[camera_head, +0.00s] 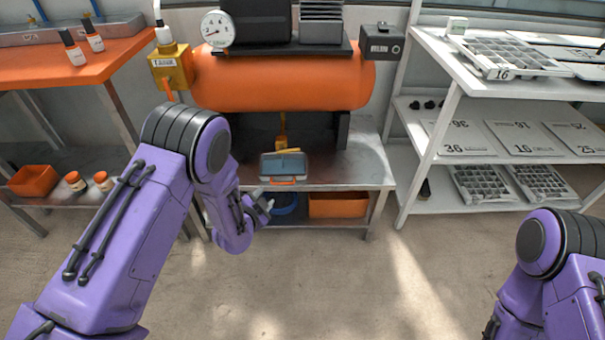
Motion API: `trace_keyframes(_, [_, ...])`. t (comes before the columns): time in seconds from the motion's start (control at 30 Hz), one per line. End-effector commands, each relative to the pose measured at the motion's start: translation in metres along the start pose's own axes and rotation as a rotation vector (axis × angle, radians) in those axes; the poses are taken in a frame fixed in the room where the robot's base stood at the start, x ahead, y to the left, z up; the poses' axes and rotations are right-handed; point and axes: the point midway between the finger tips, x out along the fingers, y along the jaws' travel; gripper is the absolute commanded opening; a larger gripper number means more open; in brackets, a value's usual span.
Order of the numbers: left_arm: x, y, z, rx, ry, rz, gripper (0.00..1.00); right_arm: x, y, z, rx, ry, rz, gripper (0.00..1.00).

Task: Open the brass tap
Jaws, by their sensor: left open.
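A small brass-coloured fitting (282,128) hangs under the middle of the orange tank (290,84), above the metal bench; it looks like the brass tap, but its handle position is too small to tell. A larger brass-yellow block (171,70) with a label and a white top sits at the tank's left end. My left gripper (268,204) is open, in front of the bench's front edge, below and a little left of the small fitting and apart from it. My right arm shows at the lower right, with its gripper out of view.
White shelving (450,108) stands right, an orange table (110,62) left. The floor in front is clear.

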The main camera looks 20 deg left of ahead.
Motion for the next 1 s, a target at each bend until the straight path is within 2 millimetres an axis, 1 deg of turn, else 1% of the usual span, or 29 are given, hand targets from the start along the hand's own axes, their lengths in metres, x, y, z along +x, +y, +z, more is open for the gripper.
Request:
trace_keyframes(0.03, [0.035,0.001,-0.011,0.138,0.094,-0.045,0.41,0.038,-0.003,0.016,0.000,0.000,0.000,0.00])
trace_keyframes(0.1, [0.057,-0.015,-0.043,0.322,0.192,-0.105,0.41,0.054,-0.005,0.022,0.000,0.000,0.000,0.00])
trace_keyframes(0.2, [0.071,-0.032,-0.074,0.486,0.270,-0.169,0.41,0.063,-0.006,0.026,0.000,0.000,0.000,0.00])
trace_keyframes(0.3, [0.077,-0.040,-0.088,0.548,0.295,-0.194,0.41,0.064,-0.006,0.026,0.000,0.000,0.000,0.00])
trace_keyframes(0.37, [0.084,-0.042,-0.092,0.554,0.297,-0.197,0.41,0.065,-0.006,0.026,0.000,0.001,0.000,0.00])
trace_keyframes(0.43, [0.096,-0.044,-0.096,0.552,0.296,-0.196,0.41,0.067,-0.006,0.027,0.001,0.001,0.000,0.00])
trace_keyframes(0.6, [0.134,-0.046,-0.107,0.548,0.294,-0.196,0.41,0.077,-0.007,0.031,0.001,0.001,0.000,0.00])
trace_keyframes(0.7, [0.152,-0.048,-0.113,0.548,0.293,-0.194,0.41,0.081,-0.007,0.033,0.001,0.001,0.000,0.00])
trace_keyframes(0.83, [0.166,-0.050,-0.118,0.548,0.292,-0.193,0.41,0.085,-0.007,0.035,0.000,0.000,0.000,0.00])
trace_keyframes(1.0, [0.171,-0.052,-0.122,0.547,0.291,-0.192,0.41,0.085,-0.007,0.035,0.000,0.000,0.000,0.00])
